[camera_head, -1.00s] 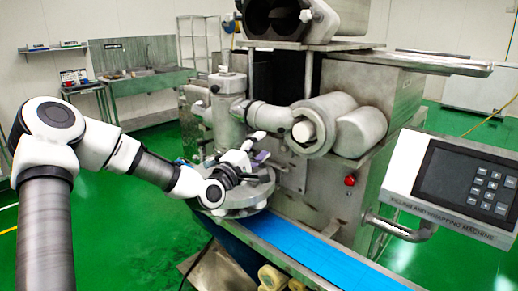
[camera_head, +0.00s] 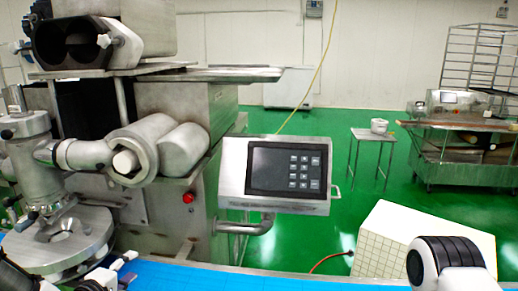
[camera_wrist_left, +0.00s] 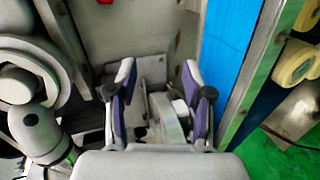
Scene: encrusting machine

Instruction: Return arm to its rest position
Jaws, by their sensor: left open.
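My left gripper (camera_head: 128,268) is at the lower left of the head view, beside the machine's round plate and over the blue belt's left end. Its arm is mostly cut off by the frame edge. In the left wrist view its two purple-padded fingers (camera_wrist_left: 158,80) stand apart, with no object held between them. Metal machine parts show behind the gap. The encrusting machine (camera_head: 170,150) fills the left of the head view. A white and black arm joint, mine, shows at the lower right; no right gripper is visible.
The blue conveyor belt (camera_head: 200,278) runs along the front, and shows in the left wrist view (camera_wrist_left: 228,60). The round metal plate (camera_head: 60,250) is close to the left gripper. A control panel (camera_head: 275,175) sits mid-view. A white box (camera_head: 425,235) stands at right.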

